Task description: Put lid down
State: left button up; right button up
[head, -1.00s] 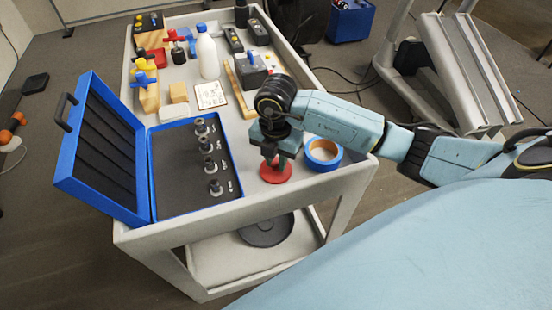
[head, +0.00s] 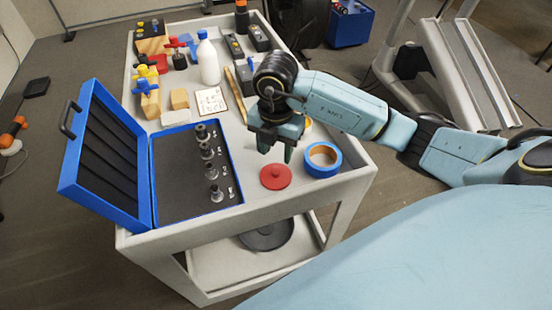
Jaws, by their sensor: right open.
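The red lid (head: 276,177), a round disc with a small knob on top, lies flat on the cart top (head: 262,206) near its front right. My right gripper (head: 275,155) is open and empty, pointing down just above and behind the lid, apart from it. Its fingertips show as dark green. My left gripper is not in the head view.
A blue tape roll (head: 323,160) lies right of the lid. An open blue case (head: 193,178) with several metal sockets stands to the left. A white bottle (head: 208,60), wooden blocks (head: 180,98) and a white card (head: 211,102) are farther back.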

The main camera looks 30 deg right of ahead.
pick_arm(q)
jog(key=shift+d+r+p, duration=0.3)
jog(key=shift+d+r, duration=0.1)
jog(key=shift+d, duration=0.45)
pick_arm(e)
notch_tip(320, 180, up, 6)
jog(key=shift+f, duration=0.15)
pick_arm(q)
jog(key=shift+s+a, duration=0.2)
